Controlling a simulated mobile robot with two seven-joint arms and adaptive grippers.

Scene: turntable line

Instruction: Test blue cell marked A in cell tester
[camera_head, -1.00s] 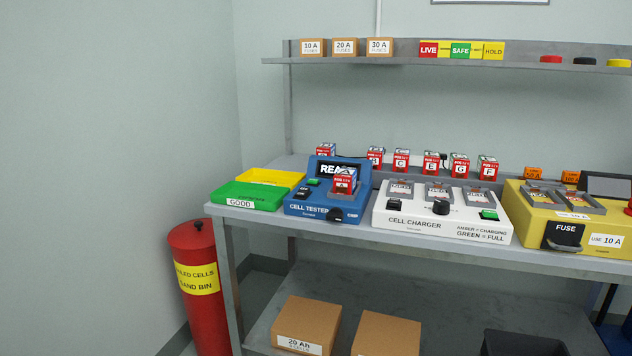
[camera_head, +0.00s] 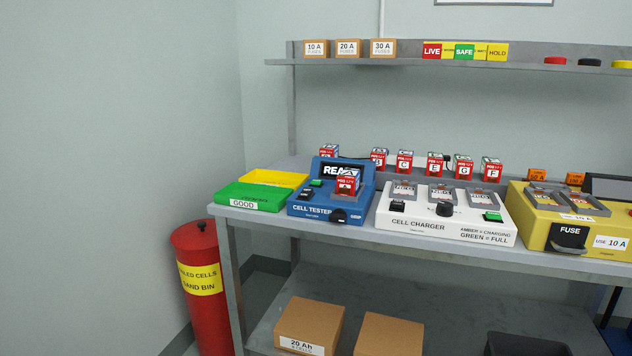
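The blue cell tester (camera_head: 315,210) stands near the left end of the bench, with a screen reading "REA…" at its back. A cell marked A (camera_head: 347,187) stands upright in or on the tester, in front of the screen. Its front shows a red band and a white letter patch; I cannot make out its body colour clearly. Neither of my grippers is in view.
A green GOOD tray (camera_head: 243,204) and a yellow tray (camera_head: 285,179) lie left of the tester. The white cell charger (camera_head: 425,224) stands right of it, then a yellow fuse unit (camera_head: 530,220). Several cells (camera_head: 405,162) stand behind. A red sand bin (camera_head: 203,310) is on the floor.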

